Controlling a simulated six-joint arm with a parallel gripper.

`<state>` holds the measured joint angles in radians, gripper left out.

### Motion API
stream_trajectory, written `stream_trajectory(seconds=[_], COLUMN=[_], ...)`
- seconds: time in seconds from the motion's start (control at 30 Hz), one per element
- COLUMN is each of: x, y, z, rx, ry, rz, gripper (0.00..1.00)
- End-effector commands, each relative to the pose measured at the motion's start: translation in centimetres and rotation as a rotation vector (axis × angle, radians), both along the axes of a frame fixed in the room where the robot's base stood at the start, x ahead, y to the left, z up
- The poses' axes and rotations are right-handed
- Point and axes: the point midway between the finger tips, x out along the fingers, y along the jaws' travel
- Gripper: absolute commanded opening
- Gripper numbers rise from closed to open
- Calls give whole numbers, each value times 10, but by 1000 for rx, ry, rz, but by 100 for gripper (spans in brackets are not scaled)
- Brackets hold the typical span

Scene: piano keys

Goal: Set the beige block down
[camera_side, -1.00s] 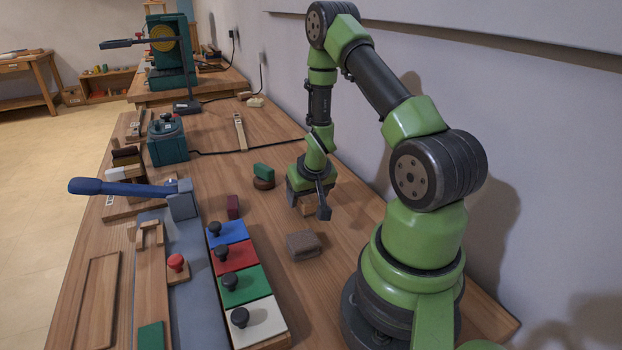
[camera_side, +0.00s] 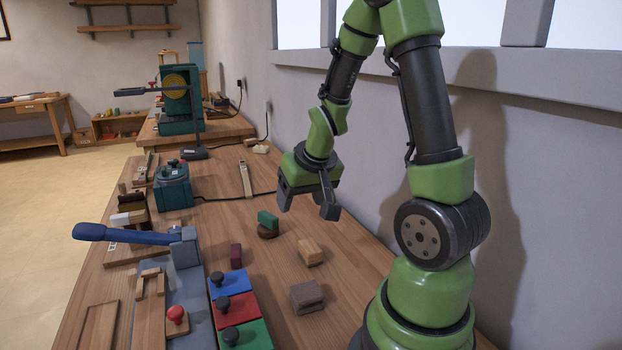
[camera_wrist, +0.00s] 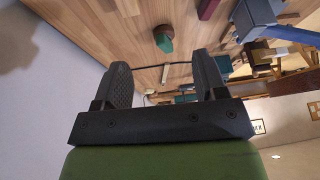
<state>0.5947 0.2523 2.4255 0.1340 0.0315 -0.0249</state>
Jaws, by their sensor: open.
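The beige block (camera_side: 310,252) lies on the wooden bench in the side view, apart from my gripper. My gripper (camera_side: 305,208) hangs above the bench, up and behind the block, with its jaws open and empty. In the wrist view the two fingers (camera_wrist: 163,80) stand wide apart with nothing between them. I do not see the beige block in the wrist view.
A grey-brown block (camera_side: 307,297) lies in front of the beige block. A green block sits on a round brown base (camera_side: 268,232) to its left. A dark red block (camera_side: 236,254) and blue, red and green knobbed keys (camera_side: 231,283) stand further left.

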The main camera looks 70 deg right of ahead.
Motion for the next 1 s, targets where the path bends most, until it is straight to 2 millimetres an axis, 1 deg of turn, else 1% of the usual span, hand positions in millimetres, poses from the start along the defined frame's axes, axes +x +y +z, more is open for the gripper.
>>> stream_trajectory(seconds=[0.03,0.13,0.2,0.27,0.3,0.4,0.43,0.5,0.63,0.73,1.0], x=[6,4,-3,-14,-23,-45,-52,-65,-79,-82,-82], y=[19,59,87,110,123,150,156,167,177,179,179], z=[23,59,82,98,107,124,128,133,138,138,138], rx=[-1,29,56,84,102,148,160,187,214,222,222], ry=[-40,-97,-136,-165,-182,-217,-225,-237,-247,-247,-247], rz=[44,123,180,231,263,335,353,387,423,429,428], gripper=[66,66,66,66,66,66,66,66,66,66,66])
